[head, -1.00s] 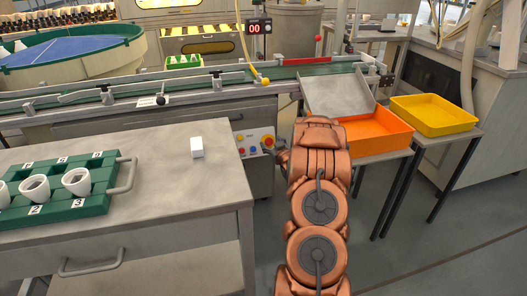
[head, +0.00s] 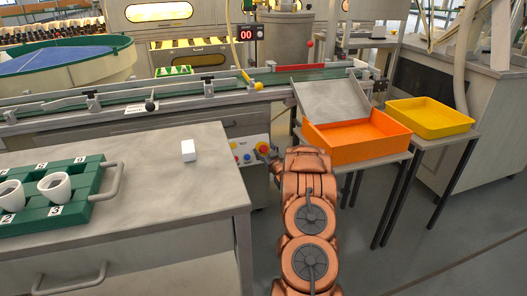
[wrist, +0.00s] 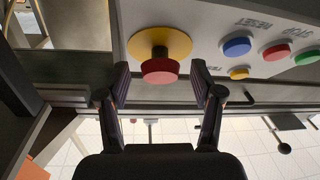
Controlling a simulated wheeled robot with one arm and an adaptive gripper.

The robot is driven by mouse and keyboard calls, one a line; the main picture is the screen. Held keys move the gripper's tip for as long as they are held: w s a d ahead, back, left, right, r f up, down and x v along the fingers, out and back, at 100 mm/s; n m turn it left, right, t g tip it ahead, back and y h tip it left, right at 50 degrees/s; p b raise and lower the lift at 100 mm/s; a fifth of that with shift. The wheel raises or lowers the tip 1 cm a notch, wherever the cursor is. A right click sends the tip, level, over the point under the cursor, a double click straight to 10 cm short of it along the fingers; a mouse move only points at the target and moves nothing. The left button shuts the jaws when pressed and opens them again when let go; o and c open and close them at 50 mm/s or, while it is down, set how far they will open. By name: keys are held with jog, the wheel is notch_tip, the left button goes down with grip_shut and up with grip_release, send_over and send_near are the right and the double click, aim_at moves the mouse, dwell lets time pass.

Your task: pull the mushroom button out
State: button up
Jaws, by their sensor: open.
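The mushroom button has a red head (wrist: 160,71) on a round yellow plate (wrist: 157,42) and stands out from the pale control panel (wrist: 205,25) in the wrist view. My gripper (wrist: 161,74) is open, with one finger on each side of the red head. Gaps show between the fingers and the head, so neither finger visibly touches it. In the head view my arm reaches to the right end of the panel (head: 242,144). There the gripper is small and dark, and it partly covers the button.
Blue (wrist: 237,46), red (wrist: 277,51) and small yellow (wrist: 239,73) buttons sit beside the mushroom button. In the head view a workbench (head: 150,220) with a white block (head: 188,150) stands left of my arm. Orange (head: 358,151) and yellow (head: 430,131) trays stand to the right.

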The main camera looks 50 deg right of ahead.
jog(key=shift+w+d, duration=0.25)
jog(key=shift+w, duration=0.45)
jog(key=shift+c, duration=0.3)
grip_shut()
